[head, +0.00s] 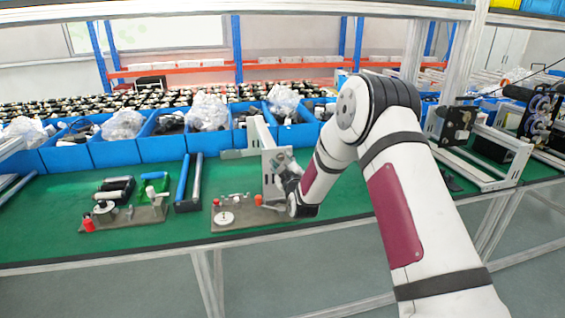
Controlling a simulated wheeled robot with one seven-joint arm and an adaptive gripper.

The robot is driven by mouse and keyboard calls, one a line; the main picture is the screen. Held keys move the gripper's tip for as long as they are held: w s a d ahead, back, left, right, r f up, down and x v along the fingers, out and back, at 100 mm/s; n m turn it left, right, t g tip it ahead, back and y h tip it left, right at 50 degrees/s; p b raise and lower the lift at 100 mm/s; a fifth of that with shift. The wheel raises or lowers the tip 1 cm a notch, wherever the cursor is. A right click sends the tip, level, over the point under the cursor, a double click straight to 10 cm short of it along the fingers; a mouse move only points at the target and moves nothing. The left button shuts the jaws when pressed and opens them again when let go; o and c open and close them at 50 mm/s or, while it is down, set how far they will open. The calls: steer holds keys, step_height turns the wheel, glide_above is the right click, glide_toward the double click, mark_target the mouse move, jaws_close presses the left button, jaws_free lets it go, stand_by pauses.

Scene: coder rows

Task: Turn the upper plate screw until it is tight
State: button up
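An upright grey metal plate (271,184) stands on the green workbench near the middle of the view, part of a bracket with a long bar (259,134) running back. My gripper (284,166) is at the plate's right side, close against its face. My wrist and forearm come in from the right and cover part of that area. The upper plate screw cannot be made out; it is too small or hidden by my gripper. The fingers are too small and blurred to show whether they are open or shut, and contact with the plate is unclear.
A fixture base (240,221) with a white disc sits in front of the plate. Another fixture (122,218) and a dark tray with blue rods (188,188) stand left. Blue bins (162,147) line the back. A metal frame (492,165) stands right. The bench's front strip is clear.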

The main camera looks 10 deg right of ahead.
steer(key=shift+c, duration=0.6)
jaws_close()
steer(key=shift+m, duration=0.3)
steer(key=m+b, duration=0.1)
steer(key=m, duration=0.8)
steer(key=shift+b, duration=0.4)
steer(key=m+b, duration=0.1)
steer(key=m, duration=0.4)
steer(key=shift+m, duration=2.4)
